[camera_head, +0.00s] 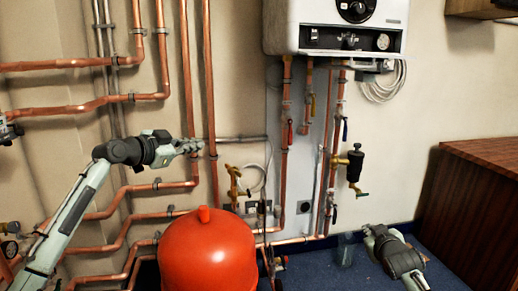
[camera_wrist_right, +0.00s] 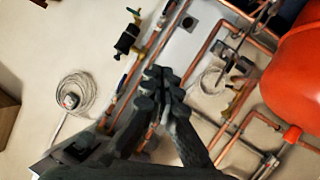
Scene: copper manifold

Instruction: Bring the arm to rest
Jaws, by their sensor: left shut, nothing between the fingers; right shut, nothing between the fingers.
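My left gripper (camera_head: 190,146) is shut and empty. In the head view it is held up in front of the copper pipes on the left, its fingers pointing right. I cannot tell whether it touches a pipe. My right gripper (camera_head: 374,232) is low at the lower right of the head view, above the blue floor. The right wrist view shows its fingers (camera_wrist_right: 162,80) close together with nothing between them, in front of the wall and pipes.
A red tank (camera_head: 207,255) stands at the bottom middle, between my arms. A white boiler (camera_head: 335,27) hangs above copper pipes and valves. A black-topped brass valve (camera_head: 355,165) sticks out above my right gripper. A brown wooden cabinet (camera_head: 480,205) stands at the right.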

